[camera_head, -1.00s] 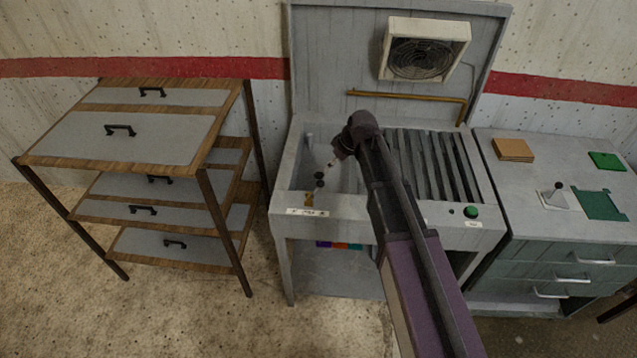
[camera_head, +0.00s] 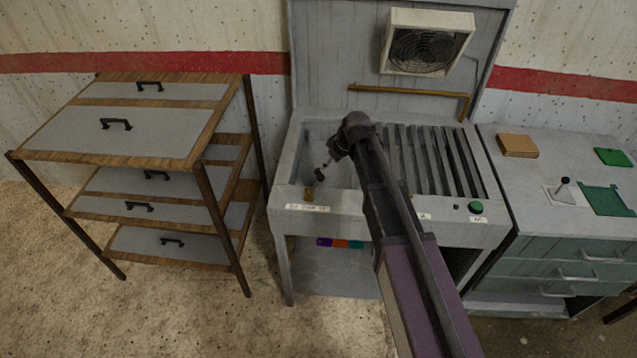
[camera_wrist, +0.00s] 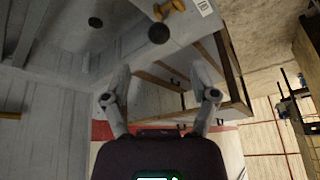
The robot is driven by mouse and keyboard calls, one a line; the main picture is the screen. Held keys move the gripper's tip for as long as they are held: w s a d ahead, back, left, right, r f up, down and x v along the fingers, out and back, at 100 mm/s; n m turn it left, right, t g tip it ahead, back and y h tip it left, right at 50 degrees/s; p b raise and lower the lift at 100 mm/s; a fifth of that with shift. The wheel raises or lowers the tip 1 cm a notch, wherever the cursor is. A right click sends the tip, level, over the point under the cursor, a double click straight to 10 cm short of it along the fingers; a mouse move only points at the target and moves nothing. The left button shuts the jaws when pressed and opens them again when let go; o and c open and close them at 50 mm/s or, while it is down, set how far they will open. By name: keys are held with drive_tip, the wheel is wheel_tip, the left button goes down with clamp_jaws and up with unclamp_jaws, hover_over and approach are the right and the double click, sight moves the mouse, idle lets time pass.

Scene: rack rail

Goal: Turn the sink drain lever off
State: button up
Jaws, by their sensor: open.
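The grey wash station has a sink basin (camera_head: 332,150) on its left side. A small brass fitting (camera_head: 308,193), which looks like the drain lever's part, sits at the basin's front edge above a white label (camera_head: 307,207). It also shows as a brass piece (camera_wrist: 168,8) at the top of the wrist view, beside a round dark knob or disc (camera_wrist: 158,33). I cannot tell whether the two are joined. My gripper (camera_head: 327,165) is over the basin, behind the brass fitting. In the wrist view my gripper (camera_wrist: 163,82) has its fingers spread, with nothing between them.
A slatted rack (camera_head: 428,165) fills the station's right side, with a green button (camera_head: 476,207) on the front. A brass pipe (camera_head: 410,90) runs along the back panel. A wooden drawer shelf (camera_head: 130,130) stands left and a grey cabinet (camera_head: 565,240) right.

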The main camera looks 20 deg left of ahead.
sight(323, 176)
drive_tip(key=shift+b+x, duration=3.95)
drive_tip(key=shift+x, duration=0.6)
